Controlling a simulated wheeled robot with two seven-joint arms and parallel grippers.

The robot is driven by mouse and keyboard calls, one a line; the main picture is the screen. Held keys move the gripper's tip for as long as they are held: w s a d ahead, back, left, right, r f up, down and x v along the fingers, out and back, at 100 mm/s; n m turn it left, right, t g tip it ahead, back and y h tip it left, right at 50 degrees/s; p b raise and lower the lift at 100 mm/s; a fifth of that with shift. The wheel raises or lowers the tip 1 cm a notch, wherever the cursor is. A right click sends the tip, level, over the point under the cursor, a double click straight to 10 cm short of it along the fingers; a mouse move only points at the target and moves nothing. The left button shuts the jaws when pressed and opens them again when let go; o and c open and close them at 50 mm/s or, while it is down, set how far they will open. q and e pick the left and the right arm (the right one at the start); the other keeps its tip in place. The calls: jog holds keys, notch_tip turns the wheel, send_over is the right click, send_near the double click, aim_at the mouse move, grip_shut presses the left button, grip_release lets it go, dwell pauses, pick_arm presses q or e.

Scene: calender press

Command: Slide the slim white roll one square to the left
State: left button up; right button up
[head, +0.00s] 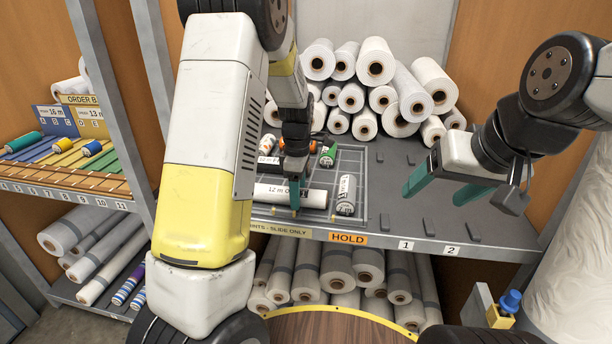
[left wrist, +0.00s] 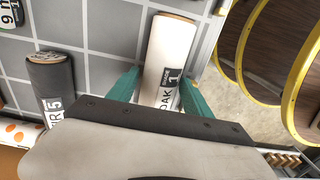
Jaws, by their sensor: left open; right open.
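The slim white roll (head: 312,198) lies lengthwise left to right on the gridded board, near its front edge, with a white label. In the left wrist view the white roll (left wrist: 172,42) lies between my left gripper's two teal fingers, one on each side. My left gripper (head: 294,190) is open and low over the roll in the head view, its fingers covering part of the label. I cannot tell whether they touch the roll. My right gripper (head: 440,182) is open and empty, above the shelf to the right.
A dark grey roll (left wrist: 50,80) lies near the white one, farther back. A grey roll (head: 346,194) lies right of it, pointing front to back. A green-ended roll (head: 328,154) lies behind. Stacked white rolls (head: 375,68) fill the back. A raised front edge carries a HOLD label (head: 347,238).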

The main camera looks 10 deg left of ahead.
aim_at(270, 186)
pick_arm(q)
jog(key=shift+f, duration=0.1)
jog(key=c, duration=1.3)
jog(key=shift+o, duration=0.2)
jog(key=shift+w+a, duration=0.15)
jog(key=shift+a, duration=3.9)
jog(key=o, duration=1.6)
jog(key=shift+c, duration=0.2)
jog(key=shift+r, duration=4)
